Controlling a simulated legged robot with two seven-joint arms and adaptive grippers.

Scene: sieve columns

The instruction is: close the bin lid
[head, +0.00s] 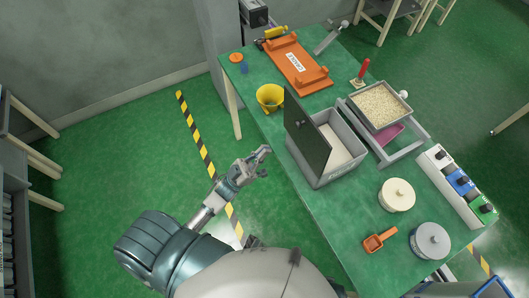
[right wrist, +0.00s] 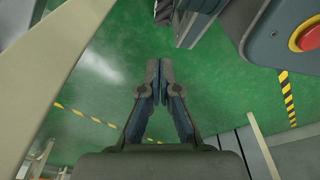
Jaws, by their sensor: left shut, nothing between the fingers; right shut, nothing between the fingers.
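A grey bin (head: 341,168) stands on the green table, with pale contents inside. Its dark lid (head: 306,134) stands open, raised along the bin's left side. My left gripper (head: 265,155) is shut and empty, off the table's left edge, to the left of the lid and apart from it. My right gripper (right wrist: 159,80) is shut and empty in the right wrist view, with green floor behind it; it does not show in the head view.
A yellow bucket (head: 269,104) stands behind the lid. A sieve tray of grains (head: 381,105) on a grey frame is right of the bin. A cream round container (head: 397,195), an orange scoop (head: 380,240) and a grey round container (head: 430,240) lie nearer. An orange rack (head: 296,64) is at the far end.

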